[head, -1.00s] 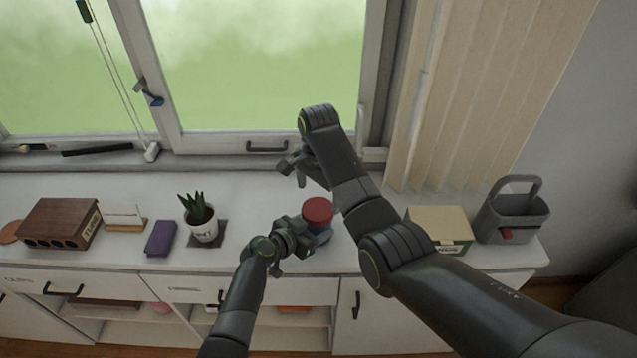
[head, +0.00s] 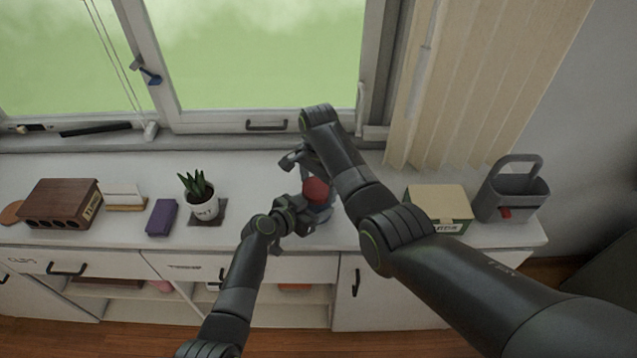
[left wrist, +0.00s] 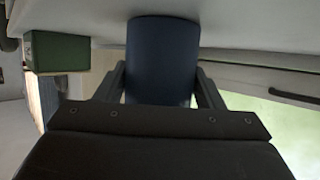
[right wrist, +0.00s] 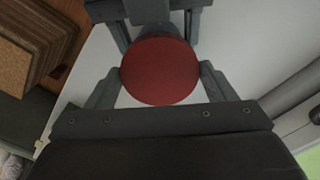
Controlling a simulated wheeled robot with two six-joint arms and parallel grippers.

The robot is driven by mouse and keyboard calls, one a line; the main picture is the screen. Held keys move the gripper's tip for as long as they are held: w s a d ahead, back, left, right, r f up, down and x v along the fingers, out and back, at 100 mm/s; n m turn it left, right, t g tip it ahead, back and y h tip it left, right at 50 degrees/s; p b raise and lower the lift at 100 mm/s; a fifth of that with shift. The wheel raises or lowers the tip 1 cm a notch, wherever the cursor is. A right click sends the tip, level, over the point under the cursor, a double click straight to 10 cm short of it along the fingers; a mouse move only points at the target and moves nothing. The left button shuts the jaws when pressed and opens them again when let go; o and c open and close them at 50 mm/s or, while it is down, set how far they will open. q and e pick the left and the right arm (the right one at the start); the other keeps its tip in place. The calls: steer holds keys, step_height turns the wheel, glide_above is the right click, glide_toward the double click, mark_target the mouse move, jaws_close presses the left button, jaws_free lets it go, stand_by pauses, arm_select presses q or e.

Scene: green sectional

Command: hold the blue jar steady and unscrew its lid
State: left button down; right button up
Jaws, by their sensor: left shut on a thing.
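The blue jar (head: 322,214) stands on the white cabinet top with its red lid (head: 316,190) on. My left gripper (head: 303,217) is shut on the jar's side; in the left wrist view the dark blue jar body (left wrist: 162,60) sits between its two fingers. My right gripper (head: 308,178) is over the jar, coming from above and behind. In the right wrist view the round red lid (right wrist: 160,72) lies between its spread fingers, close to both; contact cannot be made out.
A potted plant (head: 203,207), a purple box (head: 161,217) and a brown wooden box (head: 62,205) stand to the left. A cream and green box (head: 438,205) and a grey caddy (head: 512,195) stand to the right. The window is behind.

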arm_select(q)
steer(key=shift+a, duration=0.1)
arm_select(e)
steer(key=shift+c, duration=0.6)
steer(key=n, duration=0.6)
steer(key=shift+d+n, duration=0.1)
steer(key=shift+n, duration=0.2)
arm_select(q)
steer(key=shift+a, duration=0.1)
arm_select(e)
steer(key=n, duration=0.7)
arm_select(q)
steer(key=shift+w, duration=0.1)
arm_select(e)
steer(key=o, duration=1.1)
steer(key=shift+s, duration=0.1)
arm_select(q)
steer(key=shift+d, duration=0.25)
arm_select(e)
steer(key=shift+a, duration=0.3)
steer(key=shift+r, duration=0.1)
